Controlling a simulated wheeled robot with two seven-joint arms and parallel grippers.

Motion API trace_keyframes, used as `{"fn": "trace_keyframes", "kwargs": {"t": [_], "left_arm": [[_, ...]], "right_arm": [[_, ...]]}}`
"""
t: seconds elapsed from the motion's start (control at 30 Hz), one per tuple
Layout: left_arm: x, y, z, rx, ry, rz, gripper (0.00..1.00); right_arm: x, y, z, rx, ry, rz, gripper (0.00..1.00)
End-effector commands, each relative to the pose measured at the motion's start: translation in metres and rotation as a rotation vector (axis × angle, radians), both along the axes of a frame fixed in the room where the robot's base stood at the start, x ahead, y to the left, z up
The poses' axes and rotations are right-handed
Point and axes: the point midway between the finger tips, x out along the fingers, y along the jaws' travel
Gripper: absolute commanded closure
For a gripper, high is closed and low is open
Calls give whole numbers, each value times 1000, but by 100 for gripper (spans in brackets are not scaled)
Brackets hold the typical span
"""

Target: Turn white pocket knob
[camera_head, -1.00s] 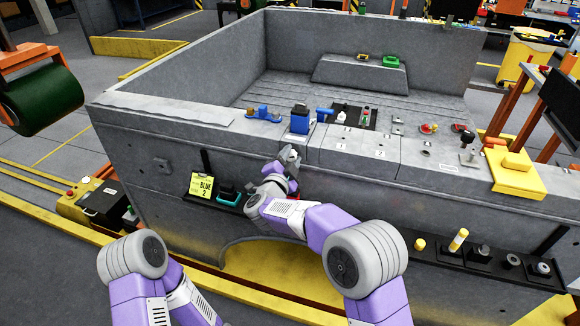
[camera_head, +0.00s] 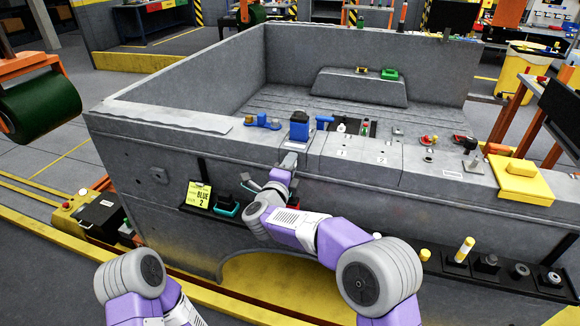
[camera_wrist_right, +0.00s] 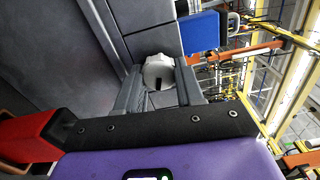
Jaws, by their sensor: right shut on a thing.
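The white pocket knob (camera_wrist_right: 158,72) shows in the right wrist view as a white rounded piece with a dark slot. It sits between the two fingers of my right gripper (camera_wrist_right: 159,86), which are shut on it. In the head view my right gripper (camera_head: 287,164) is at the upper front wall of the grey truck bed (camera_head: 150,133), just below the blue block (camera_head: 299,128). The knob is hidden there by the gripper. My left arm shows only at the bottom left, and its gripper is out of view.
A blue part (camera_head: 262,120) and a black panel (camera_head: 352,127) are on the bed's top edge. A yellow tag (camera_head: 199,195) and a shelf with small parts (camera_head: 485,262) are on the front wall. A yellow block (camera_head: 520,170) stands at the right.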

Motion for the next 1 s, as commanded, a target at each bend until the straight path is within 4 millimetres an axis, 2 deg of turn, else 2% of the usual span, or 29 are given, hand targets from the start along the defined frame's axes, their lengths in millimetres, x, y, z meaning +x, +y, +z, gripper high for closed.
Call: {"fn": "trace_keyframes", "kwargs": {"t": [0.6,0.63,0.7,0.8,1.0], "left_arm": [[0,0,0,0,0,0,37],[0,0,0,0,0,0,37],[0,0,0,0,0,0,37],[0,0,0,0,0,0,37],[0,0,0,0,0,0,37]], "right_arm": [[0,0,0,38,-13,0,93],[0,0,0,38,-13,0,60],[0,0,0,38,-13,0,49],[0,0,0,38,-13,0,37],[0,0,0,38,-13,0,37]]}}
